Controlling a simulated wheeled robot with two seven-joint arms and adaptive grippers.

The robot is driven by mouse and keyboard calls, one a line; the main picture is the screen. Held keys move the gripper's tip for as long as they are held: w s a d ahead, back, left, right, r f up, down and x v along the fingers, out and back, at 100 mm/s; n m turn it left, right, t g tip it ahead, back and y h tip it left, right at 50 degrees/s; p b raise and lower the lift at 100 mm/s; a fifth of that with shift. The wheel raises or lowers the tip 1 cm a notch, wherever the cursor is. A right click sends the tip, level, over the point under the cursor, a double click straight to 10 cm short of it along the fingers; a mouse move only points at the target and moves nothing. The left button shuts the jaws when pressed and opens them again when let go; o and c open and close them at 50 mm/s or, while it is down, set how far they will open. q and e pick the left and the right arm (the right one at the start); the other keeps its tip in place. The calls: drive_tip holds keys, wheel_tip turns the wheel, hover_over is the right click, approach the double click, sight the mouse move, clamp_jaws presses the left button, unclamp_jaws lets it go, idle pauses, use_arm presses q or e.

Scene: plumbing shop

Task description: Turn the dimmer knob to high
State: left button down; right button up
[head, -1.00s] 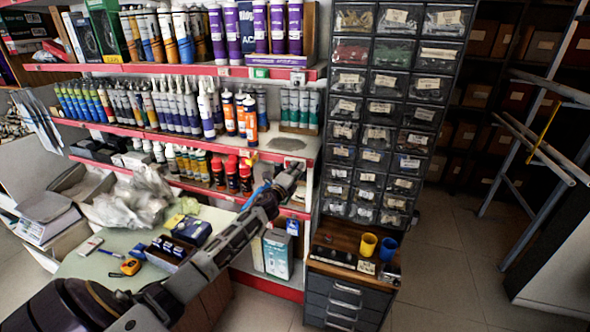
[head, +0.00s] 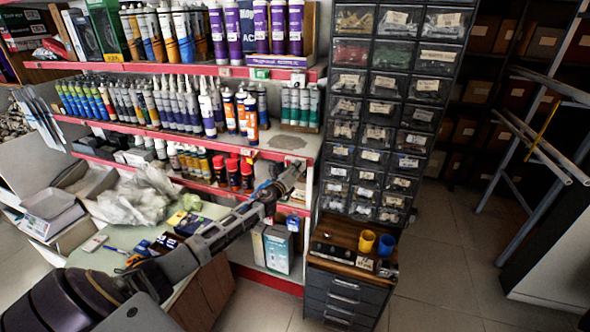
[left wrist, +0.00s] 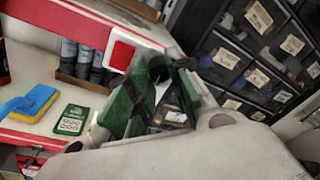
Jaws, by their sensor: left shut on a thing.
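My left gripper (head: 297,168) reaches from the lower left to the right end of the red-edged shelf, beside the drawer cabinet. In the left wrist view its fingers (left wrist: 158,78) are closed around a small dark round piece at the shelf's end, which appears to be the dimmer knob. The fingers hide most of the knob, and I cannot read its setting or any marks. My right gripper is in neither view.
A tall cabinet of small labelled drawers (head: 373,110) stands close to the right of my gripper. Shelves of tubes and bottles (head: 240,115) lie behind and left. A yellow cup (head: 366,241) and a blue cup (head: 387,245) stand below right. Open floor (head: 450,270) lies to the right.

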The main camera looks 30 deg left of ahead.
use_arm(q)
drive_tip(key=shift+f, duration=0.15)
drive_tip(key=c, duration=1.3)
unclamp_jaws()
drive_tip(key=shift+s, duration=0.1)
drive_tip(key=shift+s+d, duration=0.25)
drive_tip(key=shift+s, duration=1.7)
drive_tip(key=shift+s+d, duration=0.25)
drive_tip(key=shift+s, duration=1.7)
drive_tip(key=shift+s+d, duration=0.25)
drive_tip(key=shift+s, duration=1.7)
